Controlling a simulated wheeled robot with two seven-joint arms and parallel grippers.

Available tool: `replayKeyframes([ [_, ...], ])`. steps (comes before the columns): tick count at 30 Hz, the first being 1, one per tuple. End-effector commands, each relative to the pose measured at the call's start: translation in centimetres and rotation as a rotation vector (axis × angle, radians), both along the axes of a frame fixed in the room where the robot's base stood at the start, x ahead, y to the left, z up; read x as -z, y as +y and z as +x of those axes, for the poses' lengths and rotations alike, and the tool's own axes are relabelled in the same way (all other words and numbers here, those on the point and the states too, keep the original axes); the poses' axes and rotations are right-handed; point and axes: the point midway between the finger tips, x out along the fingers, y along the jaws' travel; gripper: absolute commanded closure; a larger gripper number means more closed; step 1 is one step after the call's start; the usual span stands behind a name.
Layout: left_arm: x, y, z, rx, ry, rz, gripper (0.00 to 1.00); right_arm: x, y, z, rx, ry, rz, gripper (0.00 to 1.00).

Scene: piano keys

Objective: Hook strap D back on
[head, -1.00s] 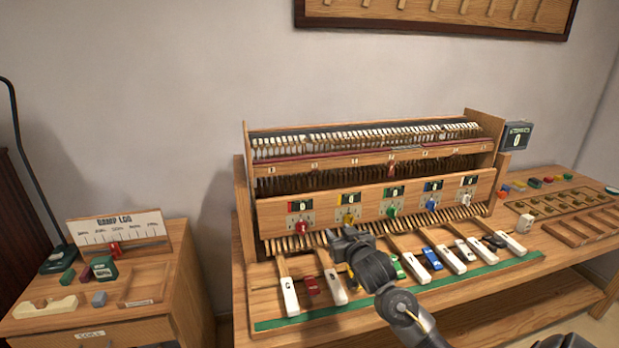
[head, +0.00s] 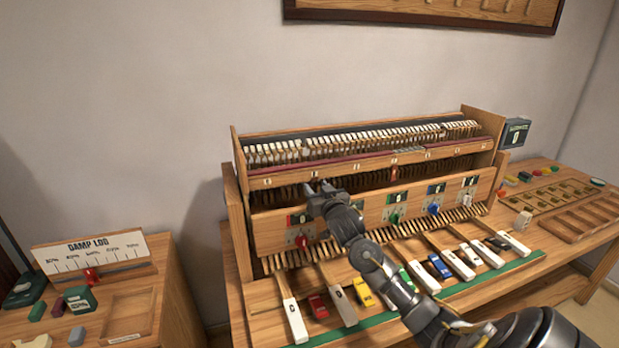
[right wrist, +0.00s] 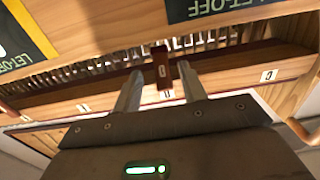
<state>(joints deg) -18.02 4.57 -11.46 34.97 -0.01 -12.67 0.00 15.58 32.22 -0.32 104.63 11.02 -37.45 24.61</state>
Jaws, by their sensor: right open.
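My right gripper (head: 322,190) is open at the top edge of the front panel, left of centre, below the labelled rail (head: 290,178). In the right wrist view my right gripper (right wrist: 158,88) has its two fingers apart. A dark red-brown strap-like piece (right wrist: 162,68) with a small pale mark shows between them; I cannot read the mark, or tell whether the fingers touch it. In the head view a red tag (head: 394,173) hangs at the rail further right. I cannot tell which of these is strap D. My left gripper is out of view.
The front panel (head: 272,236) carries coloured knobs, such as a red one (head: 303,241), close below my gripper. A side cabinet (head: 180,290) stands left; parts trays (head: 580,215) lie right.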

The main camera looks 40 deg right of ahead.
Motion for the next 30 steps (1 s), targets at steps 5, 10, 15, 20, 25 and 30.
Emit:
replayKeyframes([
  [5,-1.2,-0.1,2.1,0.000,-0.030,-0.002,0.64,-0.3,-1.0,3.1,0.000,-0.001,0.002,0.58],
  [10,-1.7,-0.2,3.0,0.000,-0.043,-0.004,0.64,-0.1,-1.5,5.1,-0.002,0.001,0.001,0.58],
  [15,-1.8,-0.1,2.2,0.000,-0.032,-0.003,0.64,0.0,-1.7,5.9,-0.004,0.001,0.001,0.58],
  [20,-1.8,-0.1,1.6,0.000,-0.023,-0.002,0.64,0.1,-1.8,6.0,-0.004,0.001,0.001,0.58],
  [25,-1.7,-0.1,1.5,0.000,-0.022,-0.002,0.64,0.0,-1.8,6.0,-0.004,0.001,0.001,0.65],
  [30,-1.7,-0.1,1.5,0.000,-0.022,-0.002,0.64,0.0,-1.8,5.9,-0.004,0.000,0.001,0.87],
])
